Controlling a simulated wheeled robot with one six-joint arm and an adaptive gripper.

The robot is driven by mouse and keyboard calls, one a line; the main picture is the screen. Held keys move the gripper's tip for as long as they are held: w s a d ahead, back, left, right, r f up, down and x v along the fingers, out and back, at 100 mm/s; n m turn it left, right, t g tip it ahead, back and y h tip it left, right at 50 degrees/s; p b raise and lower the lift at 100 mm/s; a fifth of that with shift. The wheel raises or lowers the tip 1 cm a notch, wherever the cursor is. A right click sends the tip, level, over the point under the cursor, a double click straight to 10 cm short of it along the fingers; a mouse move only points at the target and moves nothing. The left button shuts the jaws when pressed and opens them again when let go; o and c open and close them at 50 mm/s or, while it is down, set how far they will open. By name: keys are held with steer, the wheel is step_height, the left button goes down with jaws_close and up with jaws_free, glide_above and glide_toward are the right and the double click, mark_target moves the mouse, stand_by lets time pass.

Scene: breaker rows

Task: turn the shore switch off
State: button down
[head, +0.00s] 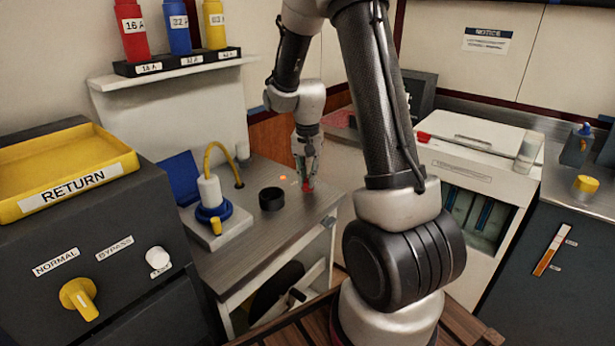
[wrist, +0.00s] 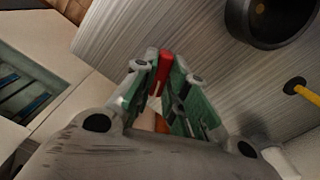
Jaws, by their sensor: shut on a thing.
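My gripper (head: 307,160) reaches down to the grey counter (head: 245,250). Its fingertips are closed on a small red piece (head: 308,187) low over the counter, near its right edge. In the wrist view the red piece (wrist: 164,68) sits between the two fingertips of my gripper (wrist: 164,62), with the counter surface behind it. The fingers hide most of it and its base. No label reading shore is legible, so I cannot tell for sure that the red piece is the shore switch.
A black round cup-like part (head: 271,199) stands left of my gripper. Beyond it is a white-and-blue plug (head: 210,200) with a yellow cable. A dark cabinet at left carries a yellow knob (head: 79,298) and RETURN tray (head: 60,150). A white cabinet (head: 470,150) stands right.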

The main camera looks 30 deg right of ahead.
mark_target(307, 178)
steer(key=n, duration=1.2)
steer(key=shift+n, duration=0.3)
stand_by(0.4)
steer(key=c, duration=1.4)
jaws_free()
steer(key=shift+c, duration=0.2)
steer(key=shift+r, duration=0.1)
step_height(307, 178, up, 12)
